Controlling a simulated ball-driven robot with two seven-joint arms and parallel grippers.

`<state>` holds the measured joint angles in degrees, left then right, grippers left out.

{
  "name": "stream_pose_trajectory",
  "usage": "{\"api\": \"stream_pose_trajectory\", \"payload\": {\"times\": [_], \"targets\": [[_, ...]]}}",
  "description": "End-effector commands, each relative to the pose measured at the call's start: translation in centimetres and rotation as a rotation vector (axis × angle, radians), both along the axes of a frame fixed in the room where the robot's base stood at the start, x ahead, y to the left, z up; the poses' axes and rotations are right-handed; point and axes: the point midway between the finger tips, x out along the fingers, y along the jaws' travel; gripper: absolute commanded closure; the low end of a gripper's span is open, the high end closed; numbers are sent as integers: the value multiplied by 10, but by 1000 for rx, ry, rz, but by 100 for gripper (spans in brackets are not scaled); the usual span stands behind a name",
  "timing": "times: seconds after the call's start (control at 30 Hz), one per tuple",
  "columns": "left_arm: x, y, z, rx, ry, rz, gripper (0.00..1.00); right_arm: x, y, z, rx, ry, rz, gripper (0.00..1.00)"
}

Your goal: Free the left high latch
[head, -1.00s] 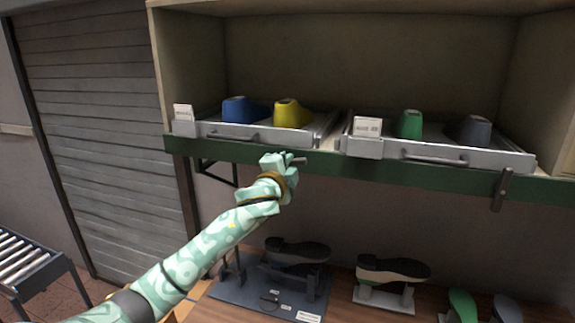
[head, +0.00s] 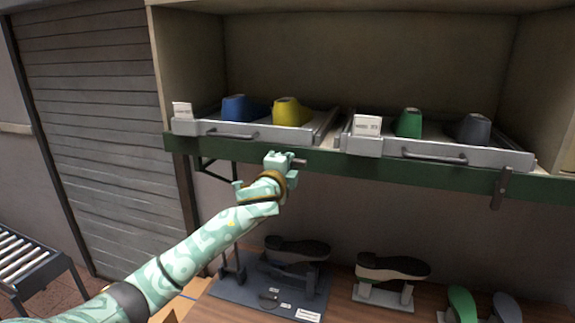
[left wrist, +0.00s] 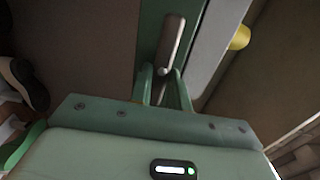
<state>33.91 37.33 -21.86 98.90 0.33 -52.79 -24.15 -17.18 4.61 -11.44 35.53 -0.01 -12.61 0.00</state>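The left high latch (head: 300,162) is a small grey bar on the green shelf edge (head: 345,168), below the left tray. It lies roughly along the edge in the head view. In the left wrist view the latch (left wrist: 173,42) runs lengthwise along the green board, with a small round knob at its near end. My left gripper (head: 279,157) is at the latch's left end. Its two fingers (left wrist: 164,82) stand apart on either side of the knob; whether they touch it I cannot tell. My right gripper is not in view.
The left tray (head: 222,133) holds a blue and a yellow last. The right tray (head: 440,158) holds a green and a grey last. Another latch (head: 501,188) hangs upright across the edge at right. Lasts and stands occupy the bench (head: 345,310) below.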

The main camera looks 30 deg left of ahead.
Motion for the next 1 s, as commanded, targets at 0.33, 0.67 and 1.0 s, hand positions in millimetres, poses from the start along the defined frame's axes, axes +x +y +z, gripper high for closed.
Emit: {"api": "stream_pose_trajectory", "payload": {"times": [0.33,0.67,1.0], "targets": [[0,0,0,-1,1,0,61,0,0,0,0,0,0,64],[-47,-12,-4,0,0,-3,61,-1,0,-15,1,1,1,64],[-132,-32,-3,0,1,-2,61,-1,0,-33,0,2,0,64]]}}
